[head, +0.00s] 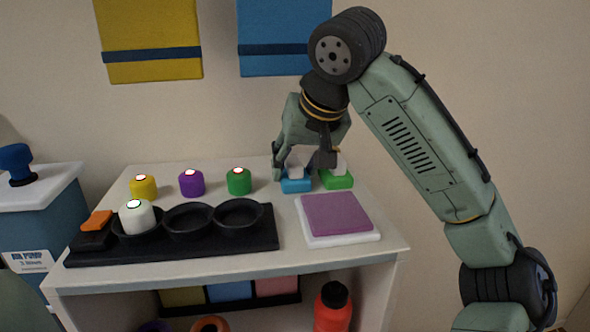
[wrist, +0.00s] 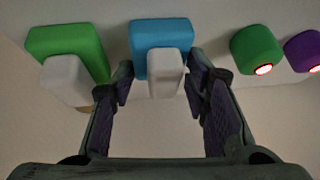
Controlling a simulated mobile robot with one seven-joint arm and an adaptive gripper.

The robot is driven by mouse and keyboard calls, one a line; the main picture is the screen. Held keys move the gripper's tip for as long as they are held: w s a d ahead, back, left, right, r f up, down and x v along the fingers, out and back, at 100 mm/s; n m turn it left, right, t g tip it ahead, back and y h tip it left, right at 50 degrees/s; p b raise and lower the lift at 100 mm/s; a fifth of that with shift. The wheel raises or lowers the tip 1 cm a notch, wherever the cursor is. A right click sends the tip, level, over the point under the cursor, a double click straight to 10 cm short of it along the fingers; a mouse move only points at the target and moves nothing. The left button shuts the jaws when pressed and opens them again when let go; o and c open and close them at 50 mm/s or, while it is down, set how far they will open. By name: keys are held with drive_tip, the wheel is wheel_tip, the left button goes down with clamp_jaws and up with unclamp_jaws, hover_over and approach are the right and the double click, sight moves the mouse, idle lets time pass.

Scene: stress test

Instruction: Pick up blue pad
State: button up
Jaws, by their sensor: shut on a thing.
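The blue pad (head: 296,186) is a small blue block with a white grip on top, at the back right of the white table. In the wrist view the blue pad (wrist: 162,36) sits between my fingers, its white grip pointing toward the palm. My gripper (head: 302,169) reaches down over it from above and is shut on it. In the wrist view the two fingertips of my gripper (wrist: 158,78) lie on either side of it. It appears to be at table level; I cannot tell whether its underside touches the table.
A green pad (head: 337,180) with a white grip stands close on the right. A green cylinder (head: 239,182) stands to the left, then purple (head: 191,184) and yellow ones (head: 143,188). A purple pad (head: 335,214) on a white base lies in front. A black tray (head: 180,250) holds round cups.

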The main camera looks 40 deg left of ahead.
drive_tip(key=shift+d+r, duration=0.1)
drive_tip(key=s+d+r+b, duration=0.1)
drive_tip(key=s+d+r, duration=0.1)
drive_tip(key=d, duration=0.2)
drive_tip(key=s+d+r+b, duration=0.1)
drive_tip(key=d+r, duration=0.2)
drive_tip(key=d, duration=0.1)
drive_tip(key=s+d+r+b, duration=0.1)
drive_tip(key=s+d+r, duration=0.1)
drive_tip(key=d, duration=0.2)
drive_tip(key=shift+s+d+r, duration=0.3)
drive_tip(key=shift+d+r, duration=0.05)
drive_tip(key=shift+r, duration=0.05)
drive_tip(key=o, duration=0.6)
drive_tip(key=shift+c, duration=0.2)
drive_tip(key=c, duration=0.5)
